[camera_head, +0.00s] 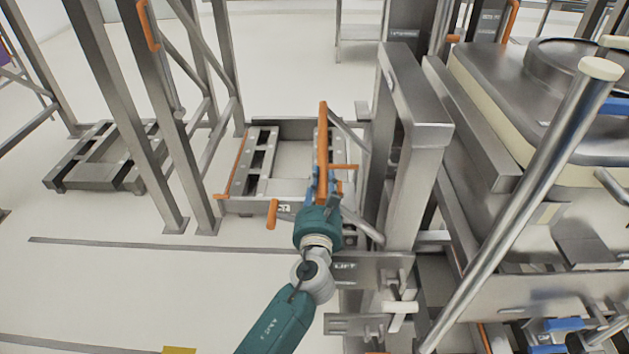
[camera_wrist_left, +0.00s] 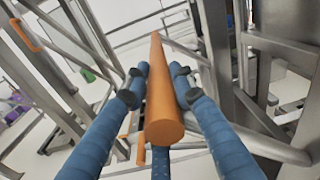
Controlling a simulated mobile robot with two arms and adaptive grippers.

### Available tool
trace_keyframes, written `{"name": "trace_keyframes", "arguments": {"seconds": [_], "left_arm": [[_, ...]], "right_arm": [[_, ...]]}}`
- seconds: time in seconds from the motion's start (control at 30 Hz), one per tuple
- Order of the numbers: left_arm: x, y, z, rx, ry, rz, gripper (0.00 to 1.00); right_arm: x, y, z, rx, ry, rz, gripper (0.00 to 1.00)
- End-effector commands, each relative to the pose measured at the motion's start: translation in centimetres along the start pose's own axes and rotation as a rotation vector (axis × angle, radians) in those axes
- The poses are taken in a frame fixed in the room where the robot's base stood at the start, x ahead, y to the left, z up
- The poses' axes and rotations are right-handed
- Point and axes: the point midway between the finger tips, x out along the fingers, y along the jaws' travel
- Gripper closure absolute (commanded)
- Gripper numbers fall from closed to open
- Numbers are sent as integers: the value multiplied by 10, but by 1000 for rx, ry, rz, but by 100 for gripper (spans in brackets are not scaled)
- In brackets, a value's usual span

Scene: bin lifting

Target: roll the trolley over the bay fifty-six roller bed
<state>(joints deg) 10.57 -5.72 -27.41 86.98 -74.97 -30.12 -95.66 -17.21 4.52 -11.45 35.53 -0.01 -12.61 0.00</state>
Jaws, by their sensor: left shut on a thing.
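In the left wrist view the blue fingers (camera_wrist_left: 157,88) close on both sides of the orange handle (camera_wrist_left: 163,105). A roller bed (camera_head: 262,165) lies low on the floor behind my gripper, with an orange strip on its left side; the gripper hides part of its right side. The trolley's steel frame (camera_head: 545,300) seems to be at the right, under a large lidded steel bin (camera_head: 500,85). No bay number is readable. My right gripper is out of view.
Another low floor bed (camera_head: 100,158) lies at the left. Steel uprights (camera_head: 170,130) stand between the two beds. A thick steel post (camera_head: 415,130) and a slanted tube (camera_head: 530,190) crowd the right.

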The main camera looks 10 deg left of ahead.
Motion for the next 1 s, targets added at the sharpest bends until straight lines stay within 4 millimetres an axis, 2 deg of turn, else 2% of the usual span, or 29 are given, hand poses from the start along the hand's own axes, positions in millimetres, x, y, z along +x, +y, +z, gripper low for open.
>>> {"name": "trace_keyframes", "arguments": {"seconds": [0.03, 0.23, 0.27, 0.33, 0.6, 1.0], "left_arm": [[2, 26, -5, 16, 6, 51, 100], [2, 28, -4, 21, 4, 54, 100], [2, 28, -4, 21, 4, 54, 71], [2, 28, -4, 22, 3, 55, 58], [2, 28, -3, 20, 2, 54, 58], [3, 27, -2, 18, 1, 53, 58]], "right_arm": [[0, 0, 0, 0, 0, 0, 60], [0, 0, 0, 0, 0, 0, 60], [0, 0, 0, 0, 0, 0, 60], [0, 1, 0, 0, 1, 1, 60], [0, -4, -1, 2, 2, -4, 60], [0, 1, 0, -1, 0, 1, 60]]}}
